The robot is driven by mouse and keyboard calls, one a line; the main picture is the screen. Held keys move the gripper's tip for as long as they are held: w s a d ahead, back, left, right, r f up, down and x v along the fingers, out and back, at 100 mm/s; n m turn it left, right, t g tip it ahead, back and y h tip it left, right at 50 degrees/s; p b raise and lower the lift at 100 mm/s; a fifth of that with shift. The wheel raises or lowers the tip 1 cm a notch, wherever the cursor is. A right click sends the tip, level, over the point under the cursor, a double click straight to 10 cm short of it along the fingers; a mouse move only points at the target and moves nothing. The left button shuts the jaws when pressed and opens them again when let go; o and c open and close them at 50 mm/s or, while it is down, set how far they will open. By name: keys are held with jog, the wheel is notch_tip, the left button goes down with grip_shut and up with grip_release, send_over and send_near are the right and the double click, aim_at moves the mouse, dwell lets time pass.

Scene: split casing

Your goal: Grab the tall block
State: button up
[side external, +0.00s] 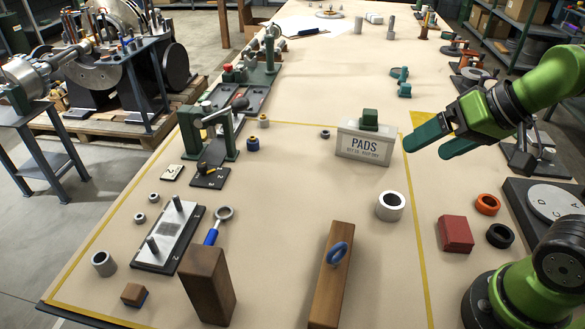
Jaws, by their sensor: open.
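A tall dark-brown wooden block (207,288) stands upright near the front left of the table, inside the yellow outline. Its lower front side shows fully. A second, lighter brown long block (329,283) is to its right, with a blue ring (338,253) at its upper part. My gripper (425,151) is open and empty at the right of the table, fingers pointing left. It is well apart from both blocks, above the table and to the right of the PADS box.
A PADS box (364,145) with a green block on top stands between my gripper and the left side. A numbered plate with pegs (169,235) and an eyebolt-like blue-handled tool (217,225) lie behind the tall block. A grey ring (390,206) and red block (456,234) lie to the right.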

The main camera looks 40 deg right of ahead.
jog(key=w+d+r+m+t+y, duration=0.1)
jog(key=w+d+r+m+y, duration=0.15)
jog(key=r, duration=0.25)
jog(key=w+d+r+m+t+y, duration=0.1)
jog(key=r+m+y, duration=0.1)
jog(key=r+y, duration=0.25)
jog(key=w+d+r+m+y, duration=0.2)
jog(key=r+m, duration=0.1)
jog(key=r, duration=0.3)
jog(key=d+r+m+t+y, duration=0.45)
jog(key=d+r+t, duration=0.35)
jog(key=d+r, duration=1.15)
jog(key=w+a+r+n+g+y, duration=0.1)
jog(key=w+a+n+g, duration=0.15)
jog(key=a, duration=0.45)
jog(key=w+a+r+n+g+y, duration=0.15)
jog(key=a+g, duration=0.25)
jog(key=a, duration=0.4)
jog(key=n+g+h, duration=0.4)
jog(key=g+h, duration=0.7)
jog(key=h, duration=0.7)
send_over(202, 259)
notch_tip(202, 259, down, 35)
notch_tip(202, 259, down, 12)
jog(key=shift+r, duration=0.1)
jog(key=shift+w+a+f, duration=0.1)
jog(key=shift+a+f, duration=0.05)
jog(key=shift+f, duration=2.6)
